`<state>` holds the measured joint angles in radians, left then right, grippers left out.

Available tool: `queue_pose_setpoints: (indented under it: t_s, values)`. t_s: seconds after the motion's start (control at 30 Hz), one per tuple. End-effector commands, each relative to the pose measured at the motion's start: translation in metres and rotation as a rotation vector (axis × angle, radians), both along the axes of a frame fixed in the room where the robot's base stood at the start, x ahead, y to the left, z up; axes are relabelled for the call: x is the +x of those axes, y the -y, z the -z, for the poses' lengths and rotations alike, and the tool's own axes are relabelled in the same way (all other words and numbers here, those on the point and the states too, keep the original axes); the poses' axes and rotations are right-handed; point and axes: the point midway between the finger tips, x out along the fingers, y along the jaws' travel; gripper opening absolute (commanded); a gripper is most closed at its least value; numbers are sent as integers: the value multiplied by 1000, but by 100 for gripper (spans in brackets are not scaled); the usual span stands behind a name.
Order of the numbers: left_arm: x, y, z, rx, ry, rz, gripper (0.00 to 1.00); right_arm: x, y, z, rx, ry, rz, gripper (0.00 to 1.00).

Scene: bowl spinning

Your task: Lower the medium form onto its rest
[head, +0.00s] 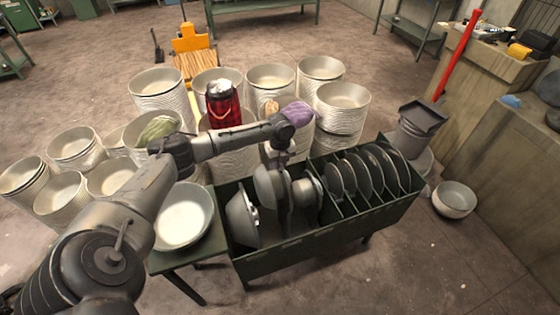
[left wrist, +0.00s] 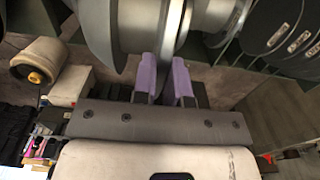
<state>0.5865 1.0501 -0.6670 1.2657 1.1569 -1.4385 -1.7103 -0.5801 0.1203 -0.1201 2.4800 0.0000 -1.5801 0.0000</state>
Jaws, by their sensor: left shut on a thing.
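The green rack (head: 330,232) holds metal forms and discs on edge. My left gripper (head: 285,205) reaches down into its left half, and its fingers are largely hidden in the head view. The medium form (head: 267,187), a grey rounded metal piece, is beside the gripper, tilted on edge and higher than its neighbours. In the left wrist view my purple fingertips (left wrist: 165,78) are shut on the thin metal edge of the form (left wrist: 170,40). The rest under the form is hidden, so I cannot tell whether they touch. My right gripper is not in view.
A larger form (head: 241,218) leans at the rack's left end, and a smaller form (head: 306,192) is just right of my gripper. Several dark discs (head: 370,172) fill the right slots. A white bowl (head: 184,216) stands left of the rack. Stacked bowls (head: 340,105) crowd behind it.

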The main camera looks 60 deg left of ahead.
Motion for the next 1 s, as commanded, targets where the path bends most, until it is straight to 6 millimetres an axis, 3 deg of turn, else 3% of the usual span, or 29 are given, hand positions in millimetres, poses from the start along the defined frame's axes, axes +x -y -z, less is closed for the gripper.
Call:
queue_pose_setpoints:
  t_s: [1.0]
  values:
    - [1,0,11,1,2,0,0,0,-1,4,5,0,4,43]
